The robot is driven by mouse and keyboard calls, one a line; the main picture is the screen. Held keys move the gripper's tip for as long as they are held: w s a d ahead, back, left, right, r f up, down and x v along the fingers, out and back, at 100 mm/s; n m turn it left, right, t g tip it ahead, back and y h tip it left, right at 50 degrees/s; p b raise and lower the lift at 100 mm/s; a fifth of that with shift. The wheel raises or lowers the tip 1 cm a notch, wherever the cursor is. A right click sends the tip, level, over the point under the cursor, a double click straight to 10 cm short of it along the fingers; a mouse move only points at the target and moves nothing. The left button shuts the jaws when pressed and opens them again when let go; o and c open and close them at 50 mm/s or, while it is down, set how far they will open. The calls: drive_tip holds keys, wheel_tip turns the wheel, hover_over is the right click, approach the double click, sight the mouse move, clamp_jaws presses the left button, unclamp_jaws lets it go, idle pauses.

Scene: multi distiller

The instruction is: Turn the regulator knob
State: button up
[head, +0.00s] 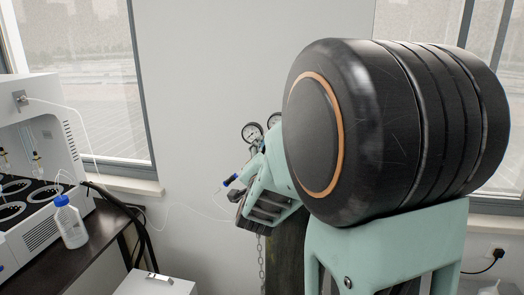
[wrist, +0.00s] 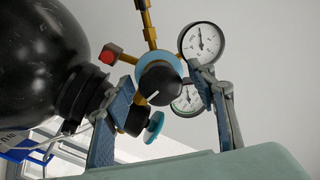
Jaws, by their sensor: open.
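The regulator knob (wrist: 159,82) is black and round with a white mark, set in a blue ring on a brass regulator. It is in the middle of the wrist view. My gripper (wrist: 154,86) is open, with one finger left of the knob and the other to its right. I cannot tell whether either finger touches the knob. In the head view my arm hides the knob, and two gauges (head: 251,132) show just above the arm.
A white dial gauge (wrist: 202,42) sits close by the right finger, with a second gauge partly behind it. A blue handwheel (wrist: 154,128) is below the knob. A dark gas cylinder (wrist: 40,65) fills the left. A bottle (head: 70,222) stands on the bench at left in the head view.

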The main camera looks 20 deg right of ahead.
drive_tip(key=shift+c, duration=0.7)
drive_tip(key=c, duration=1.1)
drive_tip(key=shift+o, duration=0.2)
drive_tip(key=shift+n, duration=0.3)
drive_tip(key=n+b, duration=0.1)
drive_tip(key=n, duration=0.3)
drive_tip(key=shift+r, duration=0.1)
drive_tip(key=n+g+p, duration=0.1)
drive_tip(key=n, duration=0.3)
drive_tip(key=shift+r+n, duration=0.1)
drive_tip(key=shift+n, duration=0.2)
drive_tip(key=n+p, duration=0.3)
drive_tip(key=n, duration=0.2)
drive_tip(key=shift+g, duration=0.3)
drive_tip(key=n+h, duration=0.1)
drive_tip(key=n, duration=0.3)
drive_tip(key=shift+n+p, duration=0.3)
